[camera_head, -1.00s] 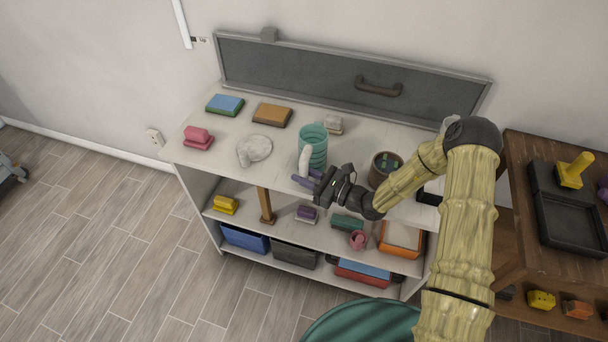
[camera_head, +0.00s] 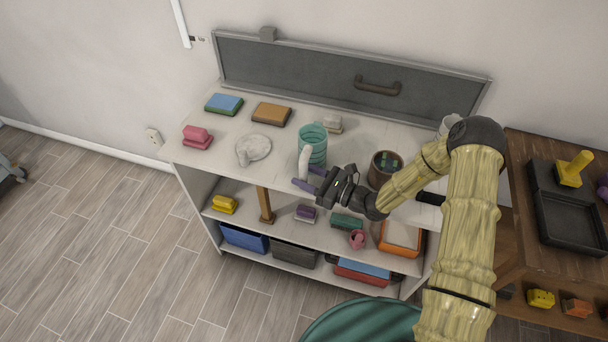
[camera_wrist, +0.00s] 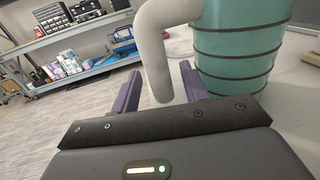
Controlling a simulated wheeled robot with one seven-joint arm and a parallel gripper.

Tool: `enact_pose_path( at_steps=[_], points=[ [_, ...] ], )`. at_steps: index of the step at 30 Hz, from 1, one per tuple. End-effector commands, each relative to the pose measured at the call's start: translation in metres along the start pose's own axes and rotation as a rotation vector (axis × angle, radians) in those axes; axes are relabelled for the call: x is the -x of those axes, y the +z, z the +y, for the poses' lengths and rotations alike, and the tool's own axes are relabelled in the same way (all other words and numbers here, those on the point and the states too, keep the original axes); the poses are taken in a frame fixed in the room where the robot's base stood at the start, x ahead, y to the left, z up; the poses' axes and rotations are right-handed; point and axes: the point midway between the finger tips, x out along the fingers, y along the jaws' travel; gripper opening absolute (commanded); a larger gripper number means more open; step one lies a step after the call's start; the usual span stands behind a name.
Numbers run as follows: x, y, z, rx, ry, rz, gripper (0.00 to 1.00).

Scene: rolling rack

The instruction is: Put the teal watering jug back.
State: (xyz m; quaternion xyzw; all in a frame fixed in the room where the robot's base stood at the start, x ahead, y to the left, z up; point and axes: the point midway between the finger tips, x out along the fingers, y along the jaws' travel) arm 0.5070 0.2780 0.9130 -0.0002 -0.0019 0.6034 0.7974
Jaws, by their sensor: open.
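The teal watering jug (camera_head: 314,147) stands upright on the white top of the rolling rack, near its front edge. It is ringed with dark bands, and its pale handle (camera_head: 304,163) faces the front. My gripper (camera_head: 308,180) is at the handle, low above the top's front edge. In the wrist view the handle (camera_wrist: 155,50) hangs between the two spread purple fingers of my gripper (camera_wrist: 159,70), with the jug body (camera_wrist: 238,45) just to the right. The jaws are open, and I cannot tell whether either finger touches the handle.
A brown pot (camera_head: 384,168) stands right of the jug, close to my arm. A grey-white round piece (camera_head: 255,148) lies to the left, and a small pale block (camera_head: 333,125) sits behind. Lower shelves hold bins (camera_head: 294,253) and small items. A wooden table (camera_head: 520,160) stands right.

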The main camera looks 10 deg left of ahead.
Motion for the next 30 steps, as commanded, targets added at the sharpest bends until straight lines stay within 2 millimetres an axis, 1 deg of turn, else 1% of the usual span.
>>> enact_pose_path(
  at_steps=[12,15,18,21,30],
  points=[
    [0.079,-0.002,-0.001,0.0,-0.006,0.0,0.45],
    [0.096,-0.002,-0.001,0.001,-0.005,0.0,0.45],
    [0.106,-0.001,-0.001,0.0,-0.003,-0.001,0.45],
    [0.11,-0.001,0.0,0.0,-0.002,-0.001,0.45],
    [0.111,0.0,0.0,0.0,-0.001,-0.001,0.45]
  ],
)
